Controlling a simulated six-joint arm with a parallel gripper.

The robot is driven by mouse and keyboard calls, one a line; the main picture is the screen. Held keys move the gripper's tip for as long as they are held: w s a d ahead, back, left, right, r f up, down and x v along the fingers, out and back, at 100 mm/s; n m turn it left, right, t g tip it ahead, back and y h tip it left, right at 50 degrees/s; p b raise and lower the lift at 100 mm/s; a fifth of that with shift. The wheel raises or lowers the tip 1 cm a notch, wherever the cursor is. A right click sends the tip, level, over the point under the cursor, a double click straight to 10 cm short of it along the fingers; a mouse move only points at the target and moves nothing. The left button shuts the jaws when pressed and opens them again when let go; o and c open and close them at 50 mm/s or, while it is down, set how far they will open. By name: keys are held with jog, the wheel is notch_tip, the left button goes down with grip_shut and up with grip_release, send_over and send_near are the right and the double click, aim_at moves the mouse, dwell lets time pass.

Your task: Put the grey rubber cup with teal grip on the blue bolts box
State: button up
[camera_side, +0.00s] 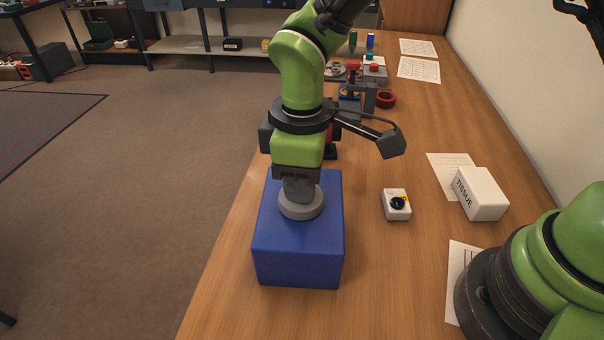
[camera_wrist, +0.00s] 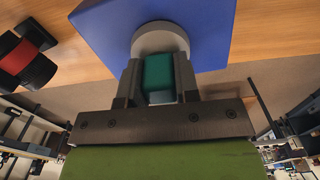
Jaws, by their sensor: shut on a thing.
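The grey rubber cup (camera_side: 301,204) is at the top of the blue bolts box (camera_side: 298,261), near the middle of its upper face. It looks upright and seems to touch the box top. In the wrist view the cup's round grey base (camera_wrist: 160,39) shows against the blue box (camera_wrist: 100,28), with its teal grip (camera_wrist: 158,76) between the fingers. My gripper (camera_side: 299,188) points down and is shut on the teal grip. In the side view the fingers hide the grip.
A white box with a black knob (camera_side: 397,204) and a tissue box (camera_side: 481,193) stand right of the blue box. A black cylinder with a red band (camera_wrist: 27,60) lies near it in the wrist view. A red ring (camera_side: 385,99) and other parts are farther back.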

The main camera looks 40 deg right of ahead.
jog(key=shift+f, duration=0.1)
jog(key=o, duration=0.9)
jog(key=shift+o, duration=0.2)
notch_tip(320, 180, up, 12)
jog(key=s+d+r+m+t+y, duration=0.25)
jog(key=s+d+r+m, duration=0.25)
jog(key=d+r, duration=0.25)
jog(key=s+d+m+t, duration=0.4)
jog(key=s+d+m, duration=0.3)
jog(key=s+m, duration=0.1)
jog(key=shift+s+f+t, duration=0.35)
jog(key=shift+s+f, duration=0.05)
jog(key=shift+s, duration=0.25)
jog(key=shift+h, duration=0.25)
